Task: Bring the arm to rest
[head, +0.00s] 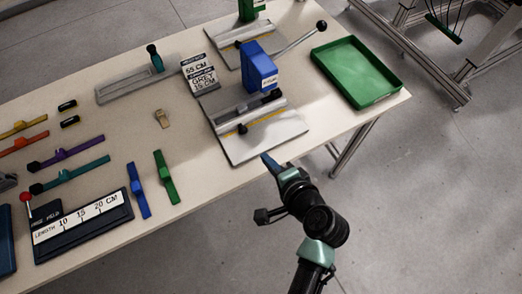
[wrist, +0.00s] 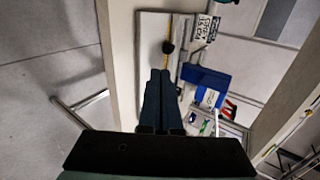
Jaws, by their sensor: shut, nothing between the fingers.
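My gripper (head: 268,160) is just off the front edge of the table (head: 200,215), near the grey base plate of the blue press. In the wrist view my gripper's fingers (wrist: 160,75) lie side by side, shut and empty, pointing toward the same plate. My arm reaches up from the bottom of the head view, over the floor in front of the table. Nothing is seen touching the fingers.
The blue press (head: 258,68) and an open green tray (head: 356,74) stand on the table's right part. Coloured straps, including a green one (head: 166,177), and a length gauge (head: 82,222) lie at left. The floor at right (head: 440,200) is clear.

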